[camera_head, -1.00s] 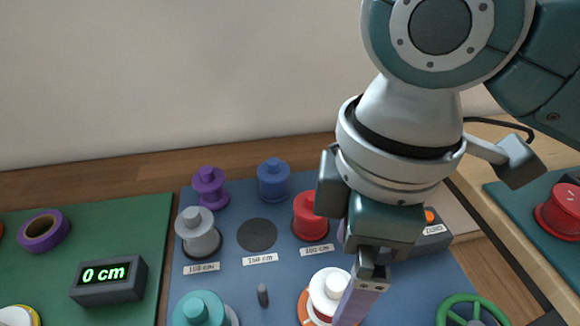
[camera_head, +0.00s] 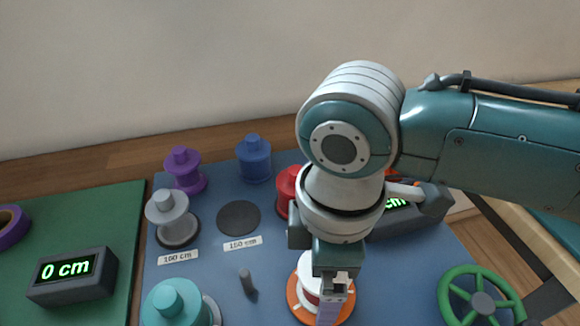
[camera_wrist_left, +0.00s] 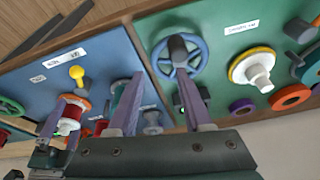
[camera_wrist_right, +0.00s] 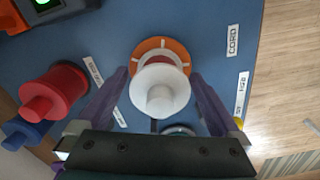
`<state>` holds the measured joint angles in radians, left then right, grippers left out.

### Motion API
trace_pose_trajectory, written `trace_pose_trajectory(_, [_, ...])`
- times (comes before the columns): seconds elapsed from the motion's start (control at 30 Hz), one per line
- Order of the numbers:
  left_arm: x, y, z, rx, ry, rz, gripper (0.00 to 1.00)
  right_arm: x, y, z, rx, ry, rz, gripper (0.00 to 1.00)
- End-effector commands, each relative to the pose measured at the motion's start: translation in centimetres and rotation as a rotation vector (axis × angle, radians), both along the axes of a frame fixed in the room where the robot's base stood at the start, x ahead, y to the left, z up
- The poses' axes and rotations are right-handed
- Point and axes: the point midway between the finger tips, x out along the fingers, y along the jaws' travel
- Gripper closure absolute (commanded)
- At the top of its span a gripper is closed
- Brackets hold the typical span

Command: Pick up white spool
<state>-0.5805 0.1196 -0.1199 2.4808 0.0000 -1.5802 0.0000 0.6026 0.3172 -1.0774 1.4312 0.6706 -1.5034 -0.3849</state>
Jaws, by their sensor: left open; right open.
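The white spool (camera_head: 308,272) stands on an orange disc (camera_head: 296,300) on the blue mat, with a red band below its white top. My right gripper (camera_head: 332,302) is above and in front of it in the head view, hiding its right part. In the right wrist view the white spool (camera_wrist_right: 160,88) sits between the two open purple fingers of my right gripper (camera_wrist_right: 158,82), with a gap on each side. My left gripper (camera_wrist_left: 157,95) is open and empty in the left wrist view; it is out of the head view.
A red spool (camera_wrist_right: 58,92) stands close to the right gripper. A grey peg (camera_head: 247,281), teal spool (camera_head: 175,303), grey spool (camera_head: 170,215) and green wheel (camera_head: 480,303) are also on the mat. Another white spool (camera_wrist_left: 258,68) on a yellow disc is on the green mat.

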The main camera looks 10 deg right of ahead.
Motion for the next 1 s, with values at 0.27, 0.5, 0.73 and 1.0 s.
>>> trace_pose_trajectory(0.27, [-0.01,0.00,0.03,0.000,0.000,0.000,0.50,-0.02,0.02,0.01,0.000,0.000,0.000,0.09])
trace_pose_trajectory(0.5, [-0.02,0.00,0.02,0.000,0.000,0.000,0.50,-0.02,0.02,0.02,0.000,0.000,0.000,0.36])
trace_pose_trajectory(0.73, [-0.02,0.00,0.02,0.000,0.001,0.000,0.50,-0.01,0.01,0.02,0.000,0.000,0.000,0.62])
trace_pose_trajectory(1.0, [-0.01,0.00,0.01,0.000,0.001,0.000,0.50,0.00,0.01,0.04,0.000,0.000,0.000,0.74])
